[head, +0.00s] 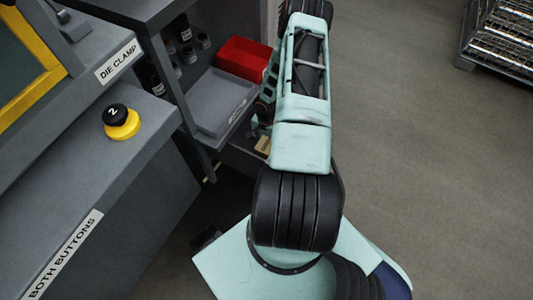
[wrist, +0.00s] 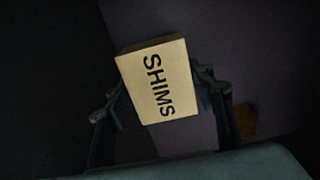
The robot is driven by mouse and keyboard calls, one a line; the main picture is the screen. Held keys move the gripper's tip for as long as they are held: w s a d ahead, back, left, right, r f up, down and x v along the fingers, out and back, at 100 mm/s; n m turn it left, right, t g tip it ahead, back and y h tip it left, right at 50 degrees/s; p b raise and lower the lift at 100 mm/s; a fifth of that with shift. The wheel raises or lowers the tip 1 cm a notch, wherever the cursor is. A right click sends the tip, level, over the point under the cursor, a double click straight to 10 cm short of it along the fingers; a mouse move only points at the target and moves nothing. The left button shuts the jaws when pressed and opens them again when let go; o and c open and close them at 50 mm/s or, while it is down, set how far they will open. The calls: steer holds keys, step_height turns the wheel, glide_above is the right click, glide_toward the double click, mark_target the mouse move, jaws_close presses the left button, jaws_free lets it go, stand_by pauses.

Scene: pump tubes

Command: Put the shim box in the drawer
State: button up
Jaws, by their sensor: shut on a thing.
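The shim box (wrist: 158,80), a tan block marked SHIMS, is between the two fingers of my gripper (wrist: 165,97) in the wrist view. My gripper is shut on it, and the box sits slightly tilted in the picture. In the head view a small tan patch (head: 263,144) shows beside my arm, low by the cabinet; it looks like the box, but my arm hides most of it. The drawer (head: 238,157) appears as a dark grey opening below the shelf, partly behind my arm. I cannot tell whether the box touches the drawer.
A grey tray (head: 217,104) and a red bin (head: 243,58) stand on the shelf above the drawer, with dark jars (head: 187,55) behind. A press bench with a yellow-and-black button (head: 121,121) is at the left. Open floor lies to the right; a wire crate (head: 500,38) stands far off.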

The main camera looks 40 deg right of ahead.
steer(key=shift+f+b, duration=0.8)
steer(key=shift+f, duration=1.8)
steer(key=shift+f, duration=0.25)
steer(key=o, duration=1.1)
steer(key=shift+r, duration=0.1)
steer(key=shift+r, duration=0.1)
step_height(320, 180, up, 12)
steer(key=p, duration=0.4)
